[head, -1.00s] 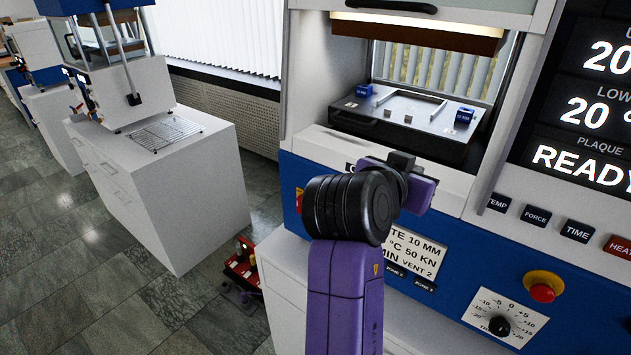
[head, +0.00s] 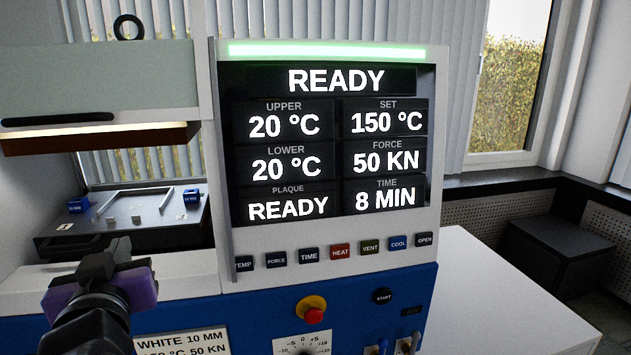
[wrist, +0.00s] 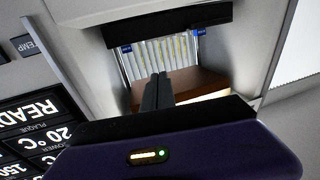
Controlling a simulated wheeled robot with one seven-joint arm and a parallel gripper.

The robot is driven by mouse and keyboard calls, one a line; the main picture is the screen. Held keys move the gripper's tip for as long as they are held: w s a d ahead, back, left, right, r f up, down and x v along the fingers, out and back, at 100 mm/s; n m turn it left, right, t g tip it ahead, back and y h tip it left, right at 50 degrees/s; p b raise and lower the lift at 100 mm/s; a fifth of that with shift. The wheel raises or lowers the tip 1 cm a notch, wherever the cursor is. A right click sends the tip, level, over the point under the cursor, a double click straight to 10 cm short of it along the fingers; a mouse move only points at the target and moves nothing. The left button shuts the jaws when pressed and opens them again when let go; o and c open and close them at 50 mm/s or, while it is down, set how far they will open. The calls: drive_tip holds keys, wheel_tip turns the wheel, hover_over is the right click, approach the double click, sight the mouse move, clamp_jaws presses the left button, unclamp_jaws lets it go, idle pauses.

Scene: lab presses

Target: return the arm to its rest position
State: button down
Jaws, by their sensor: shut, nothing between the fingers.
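My gripper (head: 104,268) is at the lower left of the head view, in front of the opening of the blue and white press. The fingers also show in the wrist view (wrist: 157,90), shut together with nothing between them. They point toward the press opening and appear apart from it. My purple wrist housing (wrist: 150,155) fills the bottom of the wrist view. Most of my arm is out of the head view.
The press display (head: 335,140) reads READY, with upper and lower at 20 °C. Below it are a row of buttons and a red stop knob (head: 313,315). A dark lower platen (head: 130,218) with small blue blocks lies inside the opening. A white tabletop (head: 490,290) at right is bare.

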drive_tip(key=s+d+f+n+t+y, duration=0.1)
drive_tip(key=s+d+f, duration=0.4)
drive_tip(key=d, duration=0.4)
drive_tip(key=s+d+f, duration=0.4)
drive_tip(key=d+f, duration=0.3)
drive_tip(key=d, duration=0.3)
drive_tip(key=s+d+f+n+t+y, duration=0.1)
drive_tip(key=s+d+f, duration=0.3)
drive_tip(key=d+f, duration=0.4)
drive_tip(key=s+d+f+m+g+h, duration=0.1)
drive_tip(key=s+d+f+m+h, duration=0.1)
drive_tip(key=s+d, duration=0.5)
drive_tip(key=s+d+f+m+g+h, duration=0.1)
drive_tip(key=s+d+f+m+h, duration=0.1)
drive_tip(key=s+d, duration=0.6)
drive_tip(key=s+d+f+m+g+h, duration=0.1)
drive_tip(key=s+d+h, duration=0.4)
drive_tip(key=s, duration=0.6)
drive_tip(key=d+f+m, duration=0.1)
drive_tip(key=d+m, duration=0.1)
drive_tip(key=shift+d, duration=0.4)
